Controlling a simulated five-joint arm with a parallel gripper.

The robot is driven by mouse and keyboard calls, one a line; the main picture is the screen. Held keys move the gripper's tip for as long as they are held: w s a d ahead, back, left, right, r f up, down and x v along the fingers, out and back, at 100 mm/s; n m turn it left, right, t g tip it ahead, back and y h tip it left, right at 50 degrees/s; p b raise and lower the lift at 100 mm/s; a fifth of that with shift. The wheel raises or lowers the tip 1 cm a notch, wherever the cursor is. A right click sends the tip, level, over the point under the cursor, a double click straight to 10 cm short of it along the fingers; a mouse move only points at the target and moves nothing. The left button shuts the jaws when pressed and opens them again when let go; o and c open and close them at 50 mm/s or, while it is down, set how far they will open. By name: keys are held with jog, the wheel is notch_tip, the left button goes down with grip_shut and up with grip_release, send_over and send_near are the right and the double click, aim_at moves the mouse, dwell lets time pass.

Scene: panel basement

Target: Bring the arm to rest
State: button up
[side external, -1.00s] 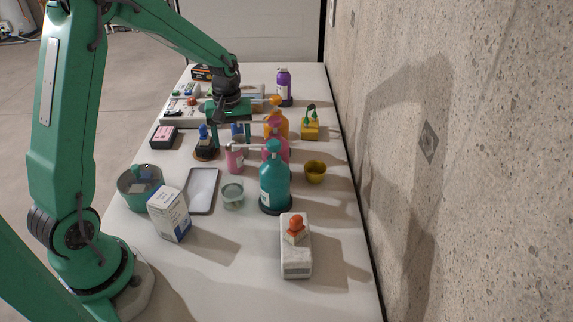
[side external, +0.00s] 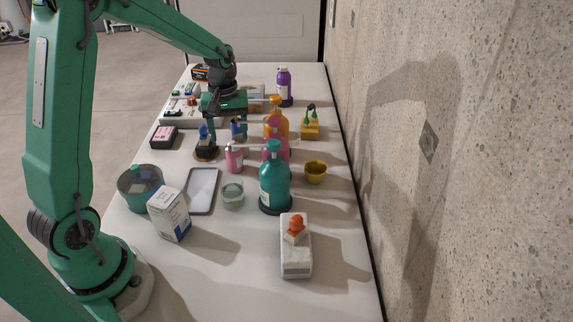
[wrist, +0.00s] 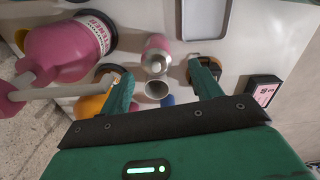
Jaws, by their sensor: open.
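My gripper (side external: 228,130) hangs over the middle of the crowded white table (side external: 245,275), fingers pointing down. In the wrist view its two fingers (wrist: 162,76) are apart, with nothing held between them. A small pink bottle (side external: 234,160) stands in front of the gripper and shows beyond the fingertips in the wrist view (wrist: 157,50). A blue-topped item on a round brown base (side external: 205,146) stands close to one finger; I cannot tell whether they touch.
A teal pump bottle (side external: 274,182), an orange bottle (side external: 277,122) and a large pink bottle (wrist: 72,50) stand right of the gripper. A green pot (side external: 140,190) and white box (side external: 170,217) are near my base. A concrete wall (side external: 470,150) borders the right; the front table is mostly clear.

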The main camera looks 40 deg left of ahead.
jog(key=s+d+r+m+t, duration=0.2)
jog(key=s+d+r+m, duration=0.3)
jog(key=s, duration=0.4)
jog(key=s+d+r+m+t, duration=0.3)
jog(key=s+d+r+m, duration=0.2)
jog(key=s+d+r, duration=0.2)
jog(key=shift+s+r+t, duration=0.3)
jog(key=shift+s+r, duration=0.8)
jog(key=shift+s, duration=0.45)
